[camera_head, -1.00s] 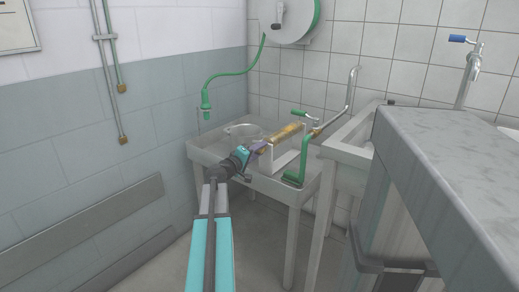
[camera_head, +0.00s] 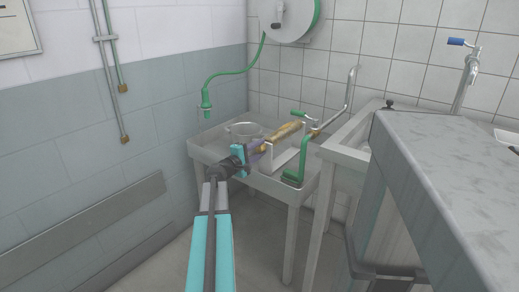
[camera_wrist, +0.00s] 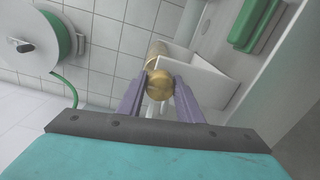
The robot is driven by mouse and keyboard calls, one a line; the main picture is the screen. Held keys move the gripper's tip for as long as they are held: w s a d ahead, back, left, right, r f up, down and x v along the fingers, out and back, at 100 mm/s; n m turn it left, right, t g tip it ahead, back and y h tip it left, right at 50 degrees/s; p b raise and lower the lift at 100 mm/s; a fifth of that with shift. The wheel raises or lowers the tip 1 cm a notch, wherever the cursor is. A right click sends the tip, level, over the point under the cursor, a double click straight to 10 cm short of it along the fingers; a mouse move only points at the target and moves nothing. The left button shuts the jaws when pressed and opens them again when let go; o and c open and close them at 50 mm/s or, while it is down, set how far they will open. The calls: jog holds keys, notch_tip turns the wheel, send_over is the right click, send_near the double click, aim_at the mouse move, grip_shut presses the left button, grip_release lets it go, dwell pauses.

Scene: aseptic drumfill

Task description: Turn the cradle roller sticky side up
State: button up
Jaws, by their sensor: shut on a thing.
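My gripper (camera_head: 258,150) is at the roller's near end. Its two purple fingers (camera_wrist: 160,88) are shut on that end in the wrist view. The far part of the roller is mostly hidden in the wrist view. I cannot tell which side of the roller is sticky.
A green bracket (camera_head: 301,165) stands at the cradle's right. A metal pot (camera_head: 243,131) sits behind on the table (camera_head: 266,183). A hose reel (camera_head: 289,17) hangs on the tiled wall, its green hose nozzle (camera_head: 206,101) at the left. A grey counter (camera_head: 440,140) fills the right.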

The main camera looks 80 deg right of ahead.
jog(key=shift+s+f, duration=0.1)
jog(key=o, duration=1)
jog(key=shift+o, duration=0.2)
jog(key=shift+a, duration=0.1)
jog(key=p+v, duration=0.1)
jog(key=v, duration=1.2)
jog(key=shift+a+p, duration=0.3)
jog(key=shift+p, duration=0.05)
jog(key=shift+w, duration=0.25)
